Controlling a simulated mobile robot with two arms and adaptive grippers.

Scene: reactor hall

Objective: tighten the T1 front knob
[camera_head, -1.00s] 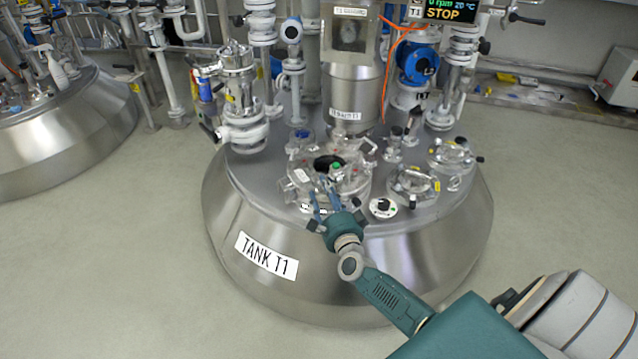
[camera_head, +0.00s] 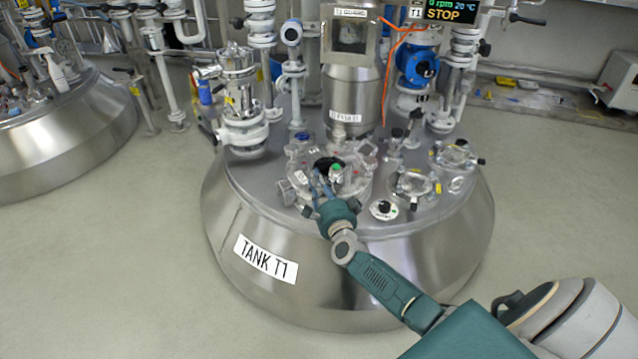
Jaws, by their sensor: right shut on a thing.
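Tank T1 (camera_head: 265,258) is a wide steel vessel with a flat top, labelled on its front. On its top, near the front, sits a round manway cover (camera_head: 352,188) with a dark opening or glass (camera_head: 327,165) and a green-topped part (camera_head: 337,170). My right gripper (camera_head: 322,186) reaches in from the lower right. Its fingers are closed at the front edge of the cover, where the front knob would be; the knob itself is hidden by the fingers and too small to make out. My left gripper is not in view.
A steel column (camera_head: 352,90) rises behind the cover. Smaller ports with clamps (camera_head: 412,186) and a round black-knobbed part (camera_head: 383,209) lie to the right. White pipes and valves (camera_head: 245,130) crowd the back left. A display (camera_head: 452,10) reads STOP. The floor in front is free.

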